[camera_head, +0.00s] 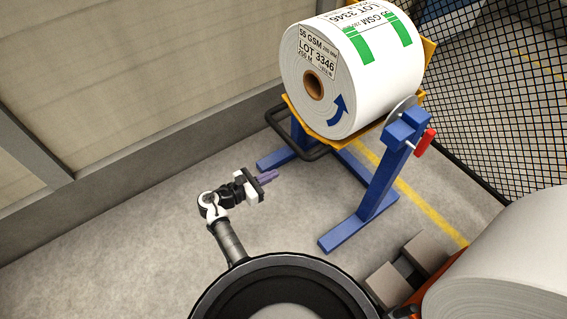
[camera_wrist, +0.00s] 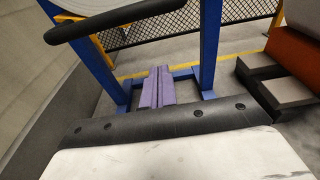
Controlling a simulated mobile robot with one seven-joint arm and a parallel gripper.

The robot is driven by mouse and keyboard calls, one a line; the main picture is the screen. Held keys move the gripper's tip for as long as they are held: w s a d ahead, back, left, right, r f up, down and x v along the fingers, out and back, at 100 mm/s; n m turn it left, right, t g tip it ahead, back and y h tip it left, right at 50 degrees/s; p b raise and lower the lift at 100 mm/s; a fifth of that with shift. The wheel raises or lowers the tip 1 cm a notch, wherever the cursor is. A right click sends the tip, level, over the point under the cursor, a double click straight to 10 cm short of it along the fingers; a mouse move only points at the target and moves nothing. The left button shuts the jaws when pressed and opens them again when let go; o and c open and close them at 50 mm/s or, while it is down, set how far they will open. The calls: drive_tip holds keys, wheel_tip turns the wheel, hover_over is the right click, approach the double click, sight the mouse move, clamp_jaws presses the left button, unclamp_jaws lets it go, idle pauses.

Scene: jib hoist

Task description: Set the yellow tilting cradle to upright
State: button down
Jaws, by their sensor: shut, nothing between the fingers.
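The yellow tilting cradle (camera_head: 431,52) is on a blue stand (camera_head: 374,195) and bears a large white paper roll (camera_head: 375,85) lying on its side, its cored end facing left and towards me. A black bar handle (camera_head: 310,156) sticks out from the cradle's near left side; it also crosses the top left of the wrist view (camera_wrist: 115,18). A red handle (camera_head: 425,143) is on the stand's right post. My gripper (camera_head: 268,177) is shut and empty, left of the stand and below the bar handle, apart from both. Its purple fingers (camera_wrist: 158,88) point towards the stand in the wrist view.
Another large white roll (camera_head: 510,260) and an orange part with grey blocks (camera_head: 405,270) are at the lower right. A black mesh fence (camera_head: 500,90) stands at the right, a beige wall (camera_head: 130,70) at the left. The floor left of the stand is clear.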

drive_tip(key=x, duration=1)
drive_tip(key=r, duration=0.2)
drive_tip(key=a+r+p, duration=0.1)
drive_tip(key=r, duration=0.1)
drive_tip(key=shift+s+r, duration=0.1)
drive_tip(key=shift+s, duration=0.25)
drive_tip(key=shift+r, duration=0.15)
